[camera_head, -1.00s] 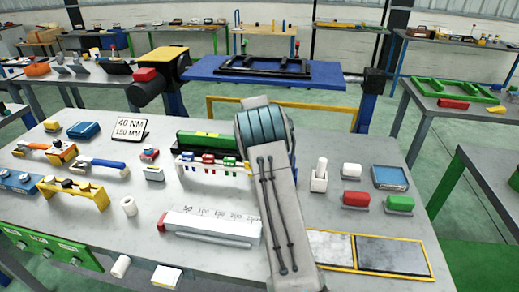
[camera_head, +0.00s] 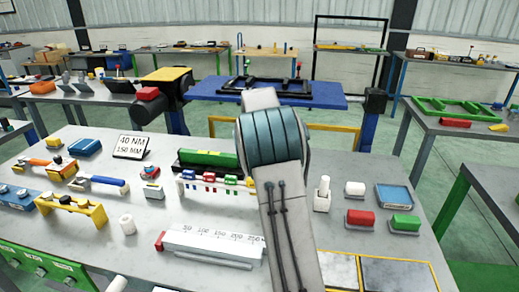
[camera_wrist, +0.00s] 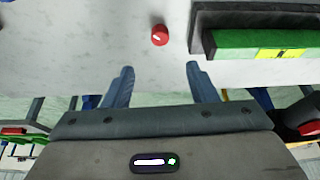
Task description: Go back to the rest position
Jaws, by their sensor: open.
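My gripper (camera_wrist: 158,80) shows in the wrist view with its two blue-grey fingers spread apart and nothing between them. A small red round knob (camera_wrist: 160,36) lies beyond the fingertips on the grey tabletop, apart from them. A green block with a yellow label (camera_wrist: 265,55) sits in a dark tray to the right of the fingers. In the head view my arm rises over the middle of the workbench (camera_head: 290,215) and hides part of it; the fingers are hidden there.
The bench holds a sign reading 40 NM and 150 MM (camera_head: 131,146), a white ruler block (camera_head: 212,245), a yellow bracket (camera_head: 72,207) and red (camera_head: 360,218) and green (camera_head: 405,223) blocks. A blue table (camera_head: 215,92) with a black frame stands behind.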

